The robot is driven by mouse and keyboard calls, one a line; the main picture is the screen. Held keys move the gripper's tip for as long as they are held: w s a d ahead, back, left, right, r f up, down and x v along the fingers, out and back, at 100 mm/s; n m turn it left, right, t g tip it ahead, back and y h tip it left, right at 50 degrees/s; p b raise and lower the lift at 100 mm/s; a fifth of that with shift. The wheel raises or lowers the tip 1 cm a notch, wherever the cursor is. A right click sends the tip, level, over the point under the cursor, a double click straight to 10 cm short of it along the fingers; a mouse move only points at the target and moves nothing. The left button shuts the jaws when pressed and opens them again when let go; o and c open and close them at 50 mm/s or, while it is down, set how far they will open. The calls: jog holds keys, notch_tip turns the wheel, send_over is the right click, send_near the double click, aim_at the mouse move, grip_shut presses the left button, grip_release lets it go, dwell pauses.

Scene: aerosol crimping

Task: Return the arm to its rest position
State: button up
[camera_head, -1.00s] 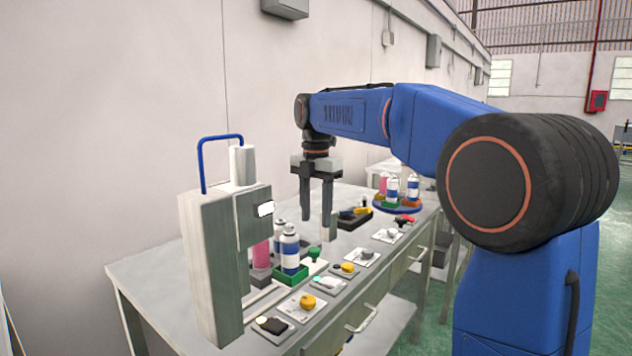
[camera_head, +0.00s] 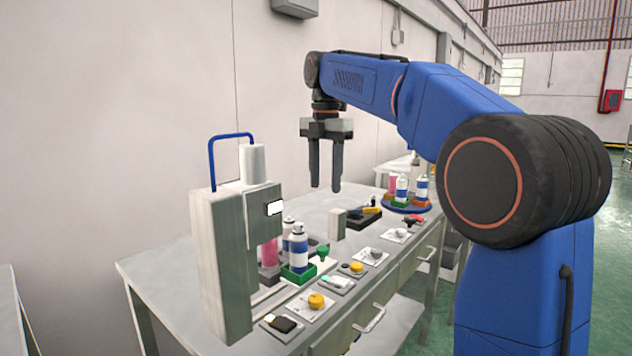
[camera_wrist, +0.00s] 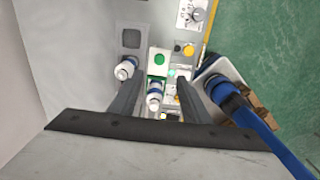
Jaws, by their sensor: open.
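My gripper (camera_head: 325,188) hangs with its two dark fingers pointing down, apart from each other, above the workbench (camera_head: 180,288). Nothing shows between the fingers, and the tips are clear of the bench top. My blue arm reaches over the bench from the right. In the wrist view my gripper's fingers (camera_wrist: 157,85) point toward the bench, with the white-capped cans (camera_wrist: 125,70) in view below.
A grey crimping press (camera_head: 222,265) with a blue handle (camera_head: 230,136) stands at the left. Cans (camera_head: 298,247) stand beside it, one in a green holder. A small grey block (camera_head: 338,225), several buttons and a blue turntable (camera_head: 406,207) are on the bench. Free air surrounds the gripper.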

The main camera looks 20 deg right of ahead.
jog(key=s+d+f+m+t, duration=0.2)
jog(key=s+d+f+m, duration=0.1)
jog(key=s+f+m, duration=0.9)
jog(key=s+d+f+m+t, duration=0.2)
jog(key=s+d+f+m, duration=0.2)
jog(key=s+f+m, duration=0.9)
jog(key=s+f, duration=0.4)
jog(key=s, duration=0.5)
jog(key=shift+s+t, duration=0.4)
